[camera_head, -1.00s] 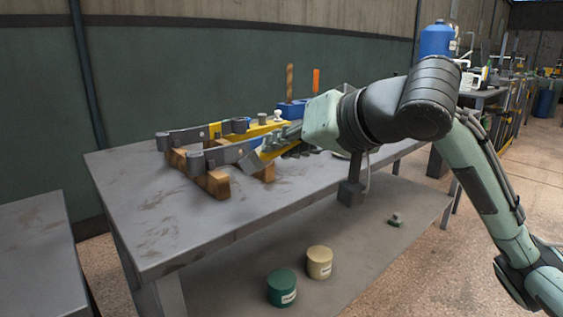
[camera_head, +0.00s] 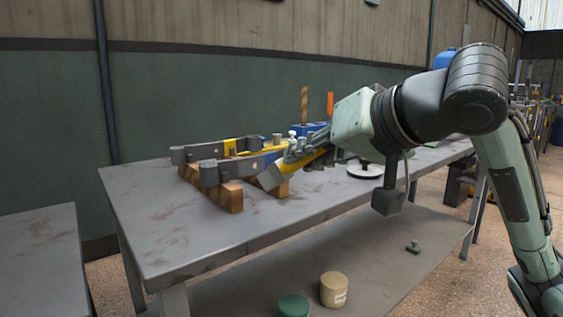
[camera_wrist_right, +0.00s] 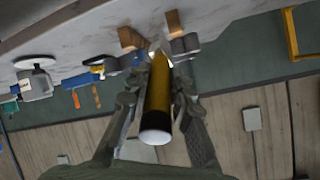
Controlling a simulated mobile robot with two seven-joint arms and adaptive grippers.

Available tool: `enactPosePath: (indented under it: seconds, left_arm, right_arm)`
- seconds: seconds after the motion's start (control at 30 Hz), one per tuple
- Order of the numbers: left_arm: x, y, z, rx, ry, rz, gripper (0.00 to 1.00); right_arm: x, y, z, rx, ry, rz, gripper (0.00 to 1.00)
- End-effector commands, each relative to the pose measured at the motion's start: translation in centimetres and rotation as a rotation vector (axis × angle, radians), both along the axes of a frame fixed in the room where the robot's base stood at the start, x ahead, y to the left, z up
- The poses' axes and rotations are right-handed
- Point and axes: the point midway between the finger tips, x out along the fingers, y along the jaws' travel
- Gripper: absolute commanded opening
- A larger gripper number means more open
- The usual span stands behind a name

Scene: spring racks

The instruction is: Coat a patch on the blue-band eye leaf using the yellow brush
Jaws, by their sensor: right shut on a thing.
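My right gripper (camera_head: 296,152) is shut on the yellow brush (camera_head: 305,163), which slants down and left to a grey end beside the near leaf. In the right wrist view the brush (camera_wrist_right: 157,100) lies between the fingers, its dark and white butt toward the camera. Two grey leaves with round eyes lie on wooden blocks (camera_head: 222,194): a near leaf (camera_head: 235,168) and a far leaf (camera_head: 205,151) with a yellow band. Whether the brush touches a leaf is unclear. My left gripper is not in view.
The leaves rest on a grey bench (camera_head: 170,225). A blue holder (camera_head: 318,130) with upright tools stands behind the gripper, and a white round dish (camera_head: 365,170) lies to the right. A beige can (camera_head: 333,289) and a green can (camera_head: 293,306) stand on the lower shelf. The bench's front left is bare.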

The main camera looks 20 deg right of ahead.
Motion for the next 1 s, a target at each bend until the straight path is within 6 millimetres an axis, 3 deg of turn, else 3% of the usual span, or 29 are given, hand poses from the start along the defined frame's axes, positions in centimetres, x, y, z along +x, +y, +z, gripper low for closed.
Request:
enactPosePath:
  seconds: [0.47,1.0]
  left_arm:
    - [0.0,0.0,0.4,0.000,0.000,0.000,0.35]
    - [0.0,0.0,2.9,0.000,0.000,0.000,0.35]
  right_arm:
    - [0.7,0.3,0.1,0.001,0.000,0.000,0.00]
    - [6.2,2.3,0.1,0.001,-0.009,-0.006,0.00]
